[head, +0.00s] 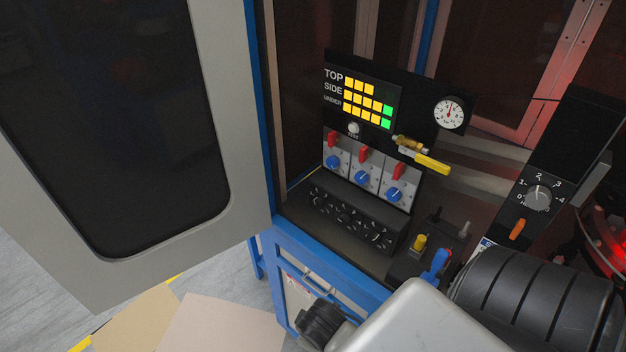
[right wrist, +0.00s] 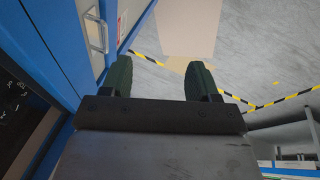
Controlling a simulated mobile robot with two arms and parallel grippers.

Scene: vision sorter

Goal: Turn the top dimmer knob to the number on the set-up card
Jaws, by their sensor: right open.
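A black panel (head: 385,95) reads TOP, SIDE and UNDER beside rows of yellow and green squares. Below it are three pale plates, each with a red switch and a blue knob: left knob (head: 333,161), middle knob (head: 362,177), right knob (head: 393,195). A larger grey knob (head: 537,198) with a numbered scale is at the right. I cannot tell which is the top dimmer. No readable set-up card shows. In the right wrist view, my right gripper (right wrist: 160,75) is open and empty, over the floor beside the blue cabinet. My left gripper is out of view.
An open grey door (head: 215,220) stands at the left. A black box with several dials (head: 350,214), a gauge (head: 449,113), a yellow-handled valve (head: 431,164) and an orange lever (head: 517,229) crowd the cabinet. Blue frame edges (head: 315,267) border the opening.

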